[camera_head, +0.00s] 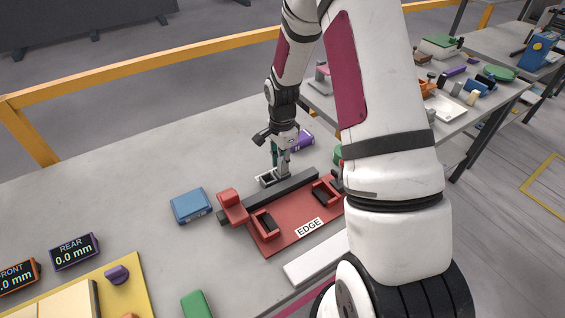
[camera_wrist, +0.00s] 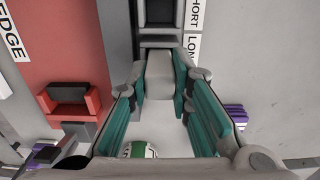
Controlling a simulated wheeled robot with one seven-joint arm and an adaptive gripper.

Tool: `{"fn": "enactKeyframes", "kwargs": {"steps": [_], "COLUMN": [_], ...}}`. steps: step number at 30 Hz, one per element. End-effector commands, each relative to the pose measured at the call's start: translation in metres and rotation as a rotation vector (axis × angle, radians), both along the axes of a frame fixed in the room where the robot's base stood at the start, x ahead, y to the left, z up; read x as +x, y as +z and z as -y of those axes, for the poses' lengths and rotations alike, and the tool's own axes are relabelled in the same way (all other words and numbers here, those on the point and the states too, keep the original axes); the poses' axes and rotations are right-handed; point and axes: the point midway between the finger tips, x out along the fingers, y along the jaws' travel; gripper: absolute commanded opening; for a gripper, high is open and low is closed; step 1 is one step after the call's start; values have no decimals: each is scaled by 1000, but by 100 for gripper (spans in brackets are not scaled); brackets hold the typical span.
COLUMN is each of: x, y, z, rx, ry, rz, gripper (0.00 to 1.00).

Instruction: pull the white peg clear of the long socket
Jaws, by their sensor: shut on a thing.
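My gripper (camera_head: 279,160) points down over the grey socket block (camera_head: 265,180) behind the red fixture. In the wrist view, its teal-padded fingers (camera_wrist: 160,88) are shut on the white peg (camera_wrist: 158,72), one finger on each side. The block's dark cavity (camera_wrist: 159,12) shows at the top of the wrist view, beside the labels "SHORT" (camera_wrist: 195,12) and "LONG" (camera_wrist: 193,50). The peg is level with the "LONG" label. Its lower end is hidden, so I cannot tell how deep it sits in the long socket.
A red fixture (camera_head: 283,232) labelled "EDGE", with a dark bar (camera_head: 300,184), stands in front of the block. A blue box (camera_head: 190,206) lies to the left, a purple object (camera_head: 302,141) behind right. Table to the back left is clear.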

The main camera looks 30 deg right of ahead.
Motion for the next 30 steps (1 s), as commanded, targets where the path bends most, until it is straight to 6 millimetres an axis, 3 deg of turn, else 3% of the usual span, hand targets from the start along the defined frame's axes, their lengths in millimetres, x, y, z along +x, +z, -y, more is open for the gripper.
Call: {"fn": "enactKeyframes", "kwargs": {"steps": [30], "x": [0], "y": [33], "z": [0], "rx": [0], "ry": [-1], "rz": [0], "gripper": [0]}}
